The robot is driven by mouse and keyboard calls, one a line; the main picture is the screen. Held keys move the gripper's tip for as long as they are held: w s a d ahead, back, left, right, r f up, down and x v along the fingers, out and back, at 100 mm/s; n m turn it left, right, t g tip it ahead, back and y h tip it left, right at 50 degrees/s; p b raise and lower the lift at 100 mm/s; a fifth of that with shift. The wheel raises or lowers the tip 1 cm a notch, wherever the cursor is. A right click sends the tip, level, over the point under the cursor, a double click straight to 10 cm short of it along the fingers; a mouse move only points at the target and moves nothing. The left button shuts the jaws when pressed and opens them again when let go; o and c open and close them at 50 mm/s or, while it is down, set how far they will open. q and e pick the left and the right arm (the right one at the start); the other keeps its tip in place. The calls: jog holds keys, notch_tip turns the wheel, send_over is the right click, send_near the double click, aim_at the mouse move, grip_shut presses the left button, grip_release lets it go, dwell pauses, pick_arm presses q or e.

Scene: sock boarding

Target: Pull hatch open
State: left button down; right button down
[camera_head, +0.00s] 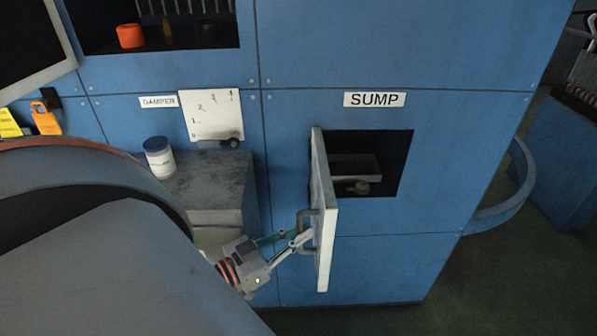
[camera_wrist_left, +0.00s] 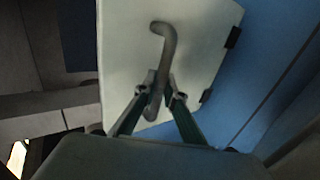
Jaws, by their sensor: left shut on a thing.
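The white hatch (camera_head: 323,215) stands swung out from the blue cabinet, well open, below the SUMP label (camera_head: 375,100). Its grey bar handle (camera_head: 304,222) is on the face turned to the left. In the left wrist view the hatch (camera_wrist_left: 205,50) fills the middle, with the bent handle (camera_wrist_left: 161,45) on it. My left gripper (camera_head: 300,240) is shut on the handle; its fingers (camera_wrist_left: 163,92) lie on both sides of the bar near its lower end. The dark opening (camera_head: 395,165) behind the hatch shows a shelf and a small brass-coloured part. My right gripper is not in view.
A grey ledge (camera_head: 215,178) left of the hatch carries a white and blue jar (camera_head: 159,158). A white numbered card (camera_head: 212,115) hangs above it. An orange padlock (camera_head: 46,119) is at the far left. A blue curved rail (camera_head: 515,190) stands out at the right. Dark floor lies below.

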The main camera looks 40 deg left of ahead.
pick_arm(q)
jog(key=shift+w+a+r, duration=0.1)
jog(key=shift+w+r, duration=0.05)
jog(key=shift+r, duration=0.1)
jog(key=c, duration=2.4)
grip_release()
jog(key=o, duration=0.3)
jog(key=shift+w+f, duration=0.1)
jog(key=shift+f, duration=0.1)
jog(key=shift+s, duration=0.2)
jog(key=shift+s+f, duration=0.1)
jog(key=shift+s, duration=0.15)
jog(key=s+a, duration=0.2)
jog(key=s, duration=0.9)
